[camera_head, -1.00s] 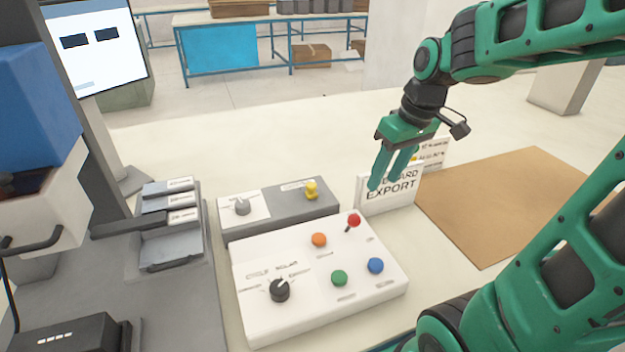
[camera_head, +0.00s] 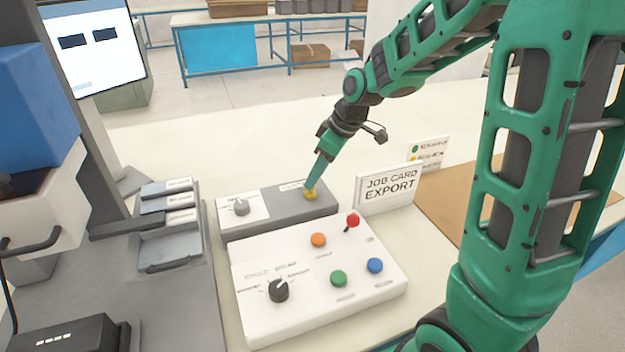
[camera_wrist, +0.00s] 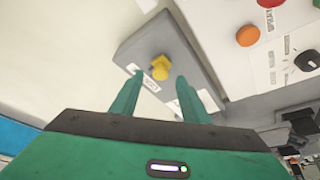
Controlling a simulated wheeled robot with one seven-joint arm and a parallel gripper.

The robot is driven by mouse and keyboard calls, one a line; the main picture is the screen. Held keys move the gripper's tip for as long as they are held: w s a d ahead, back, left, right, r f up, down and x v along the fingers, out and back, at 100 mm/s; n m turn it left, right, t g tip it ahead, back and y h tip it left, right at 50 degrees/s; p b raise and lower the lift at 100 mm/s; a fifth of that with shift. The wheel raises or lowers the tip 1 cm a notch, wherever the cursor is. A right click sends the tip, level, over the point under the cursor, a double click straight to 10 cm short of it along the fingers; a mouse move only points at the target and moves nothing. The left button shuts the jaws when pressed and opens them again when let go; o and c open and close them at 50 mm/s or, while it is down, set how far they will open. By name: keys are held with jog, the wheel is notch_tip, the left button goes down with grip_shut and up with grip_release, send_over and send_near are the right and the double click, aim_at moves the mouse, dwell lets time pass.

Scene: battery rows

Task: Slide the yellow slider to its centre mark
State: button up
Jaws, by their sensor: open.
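The yellow slider (camera_head: 311,195) stands near the right end of the grey slider box (camera_head: 290,211), which lies behind the white button panel. In the wrist view the yellow slider (camera_wrist: 160,67) shows just beyond the fingertips, roughly in line with the gap between them. My gripper (camera_wrist: 154,82) is open and empty there, its two green fingers apart. In the head view my gripper (camera_head: 312,184) comes down over the slider and partly hides it. I cannot tell whether a finger touches it. A small label lies beside the slider; no centre mark can be made out.
The white panel (camera_head: 310,329) carries orange, green and blue buttons, a red-topped lever (camera_head: 352,221) and a black knob (camera_head: 279,290). A job card sign (camera_head: 388,190) stands right of the box.

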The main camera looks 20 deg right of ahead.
jog(key=shift+x, duration=1.3)
jog(key=shift+c, duration=0.4)
grip_shut()
jog(key=shift+a, duration=0.9)
jog(key=shift+o, duration=0.4)
grip_release()
jog(key=shift+r, duration=0.15)
jog(key=v, duration=1)
jog(key=shift+r, duration=0.25)
jog(key=shift+d, duration=0.15)
